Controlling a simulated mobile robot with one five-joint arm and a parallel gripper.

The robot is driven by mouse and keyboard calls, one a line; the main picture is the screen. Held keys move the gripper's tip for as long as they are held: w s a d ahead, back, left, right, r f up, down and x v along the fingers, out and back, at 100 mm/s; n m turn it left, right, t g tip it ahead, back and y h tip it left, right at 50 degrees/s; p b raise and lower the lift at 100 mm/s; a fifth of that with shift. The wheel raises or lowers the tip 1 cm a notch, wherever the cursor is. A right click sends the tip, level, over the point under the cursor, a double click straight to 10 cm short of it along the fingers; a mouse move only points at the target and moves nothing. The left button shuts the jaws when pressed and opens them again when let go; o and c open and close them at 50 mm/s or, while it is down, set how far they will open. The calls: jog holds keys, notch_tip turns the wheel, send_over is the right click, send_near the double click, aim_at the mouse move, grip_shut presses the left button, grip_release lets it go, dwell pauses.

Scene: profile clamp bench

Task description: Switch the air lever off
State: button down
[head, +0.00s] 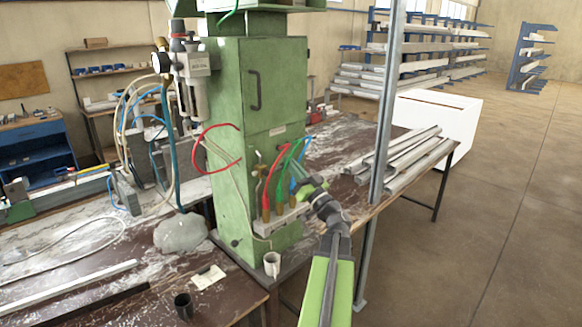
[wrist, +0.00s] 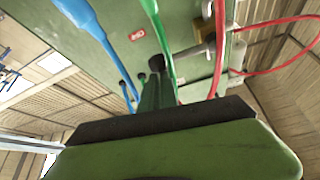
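A tall green machine cabinet (head: 235,110) stands on the bench, with red, green and blue air hoses plugged into a fitting block (head: 283,217) low on its front. In the wrist view a short grey metal bar (wrist: 192,52) sticks out from the green panel beside a red hose, near a small red label (wrist: 137,35); it may be the air lever, but I cannot be sure. My gripper (head: 310,186) is close to the hoses, at their right. In the wrist view my gripper (wrist: 156,82) points at the panel, left of the bar; its fingers look close together, but their opening is unclear.
A metal post (head: 385,110) rises just right of my arm. Aluminium profiles (head: 408,158) lie on the bench behind it. The floor at the right is clear.

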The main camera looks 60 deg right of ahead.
notch_tip(320, 180, up, 5)
jog(key=d+p, duration=0.1)
jog(key=p, duration=0.4)
jog(key=b+v, duration=0.5)
jog(key=v, duration=0.6)
jog(key=shift+a+f, duration=0.2)
jog(key=shift+f, duration=0.15)
